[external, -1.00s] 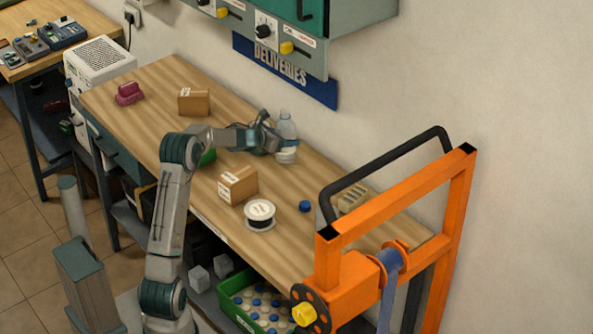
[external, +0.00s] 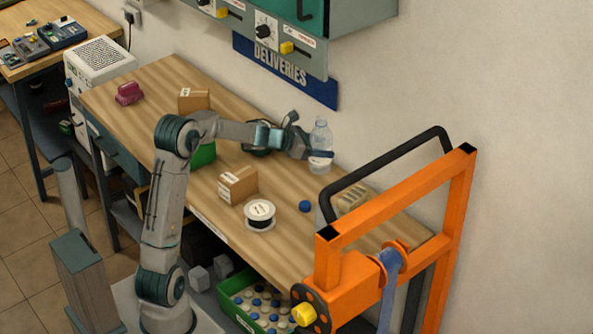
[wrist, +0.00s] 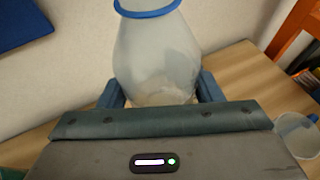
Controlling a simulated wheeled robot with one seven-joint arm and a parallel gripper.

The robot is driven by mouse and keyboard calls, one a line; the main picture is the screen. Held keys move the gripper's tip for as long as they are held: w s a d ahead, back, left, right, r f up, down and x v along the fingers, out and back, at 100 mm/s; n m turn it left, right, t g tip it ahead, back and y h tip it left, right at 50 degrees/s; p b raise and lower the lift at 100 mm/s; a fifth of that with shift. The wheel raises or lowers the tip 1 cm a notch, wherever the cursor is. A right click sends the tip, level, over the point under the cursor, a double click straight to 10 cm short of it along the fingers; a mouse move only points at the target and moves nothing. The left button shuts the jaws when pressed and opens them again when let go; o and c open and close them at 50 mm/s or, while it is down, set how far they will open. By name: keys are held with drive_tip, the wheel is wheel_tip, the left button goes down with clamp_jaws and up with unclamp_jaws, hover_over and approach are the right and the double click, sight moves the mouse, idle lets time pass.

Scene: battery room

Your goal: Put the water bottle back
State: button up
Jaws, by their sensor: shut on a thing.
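The workbench (external: 208,185) holds cardboard boxes (external: 238,184), a wire spool (external: 260,213), a small blue item (external: 305,206) and a pale ridged block (external: 352,197). An orange frame (external: 395,205) with a black bar stands at the right end. A green crate (external: 240,295) is below.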

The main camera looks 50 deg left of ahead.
drive_tip(key=shift+w+a+f+p, duration=0.35)
drive_tip(key=shift+w+a+f, duration=0.15)
drive_tip(key=shift+a+f, duration=1.25)
drive_tip(key=shift+w+a+f+p, duration=0.3)
drive_tip(key=shift+w+a+f, duration=0.15)
drive_tip(key=shift+a+f, duration=1.35)
drive_tip(key=shift+w+a+f+p, duration=0.35)
drive_tip(key=shift+w+a+f, duration=0.15)
drive_tip(key=shift+a+f, duration=1.25)
drive_tip(key=shift+f, duration=0.2)
drive_tip(key=o, duration=1.2)
drive_tip(key=shift+r, duration=0.15)
